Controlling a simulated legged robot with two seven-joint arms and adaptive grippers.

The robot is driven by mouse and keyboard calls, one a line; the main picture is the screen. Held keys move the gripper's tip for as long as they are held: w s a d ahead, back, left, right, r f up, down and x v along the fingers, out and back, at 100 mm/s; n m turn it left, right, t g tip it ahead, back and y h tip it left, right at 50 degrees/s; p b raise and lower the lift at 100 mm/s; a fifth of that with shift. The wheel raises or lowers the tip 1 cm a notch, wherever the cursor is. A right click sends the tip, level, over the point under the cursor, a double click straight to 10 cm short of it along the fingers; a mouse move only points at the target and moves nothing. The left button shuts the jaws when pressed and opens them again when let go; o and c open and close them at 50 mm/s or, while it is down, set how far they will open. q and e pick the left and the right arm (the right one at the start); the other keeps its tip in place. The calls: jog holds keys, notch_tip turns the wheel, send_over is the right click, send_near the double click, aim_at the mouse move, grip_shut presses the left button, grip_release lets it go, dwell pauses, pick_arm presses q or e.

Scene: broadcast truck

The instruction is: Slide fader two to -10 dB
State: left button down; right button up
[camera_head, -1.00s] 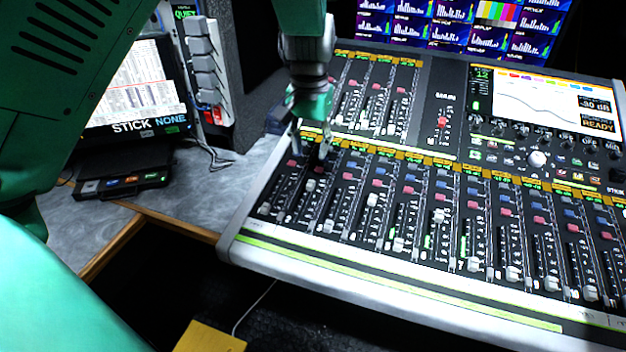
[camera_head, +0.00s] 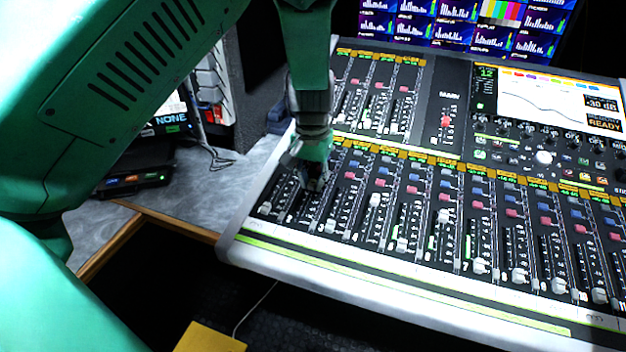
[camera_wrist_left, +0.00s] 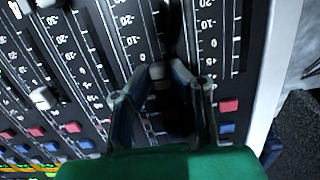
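The mixing console (camera_head: 390,275) fills the right of the head view, with a row of channel faders along its front. My left gripper (camera_head: 317,184) points down over the second fader strip from the left and hides most of its cap. In the left wrist view, the fingertips of my left gripper (camera_wrist_left: 165,70) stand close on either side of a grey cap, fader two (camera_wrist_left: 160,80). I cannot tell whether both fingers press on it. Fader one's cap (camera_head: 265,208) stands low in its slot to the left. My right gripper is not in view.
Fader three's cap (camera_head: 330,225) stands close to the right of my gripper. A console screen (camera_head: 550,95) shows a curve and a reading that looks like -30 dB. A grey desk (camera_head: 195,190) lies left of the console, with a laptop-like unit (camera_head: 130,182) on it.

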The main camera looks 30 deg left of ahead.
aim_at(307, 201)
pick_arm(q)
jog(key=shift+s+d+f+p, duration=0.15)
jog(key=shift+s+p, duration=0.1)
jog(key=shift+s, duration=0.35)
jog(key=shift+s+d+p, duration=0.15)
jog(key=shift+s+p, duration=0.05)
jog(key=shift+s, duration=0.35)
jog(key=shift+s+d+f+p, duration=0.15)
jog(key=shift+s+p, duration=0.1)
jog(key=shift+s, duration=0.35)
jog(key=c, duration=1.5)
grip_release()
jog(key=shift+c, duration=0.2)
jog(key=shift+r, duration=0.15)
jog(key=shift+w+r, duration=0.1)
jog(key=shift+r, duration=0.25)
notch_tip(307, 201, up, 11)
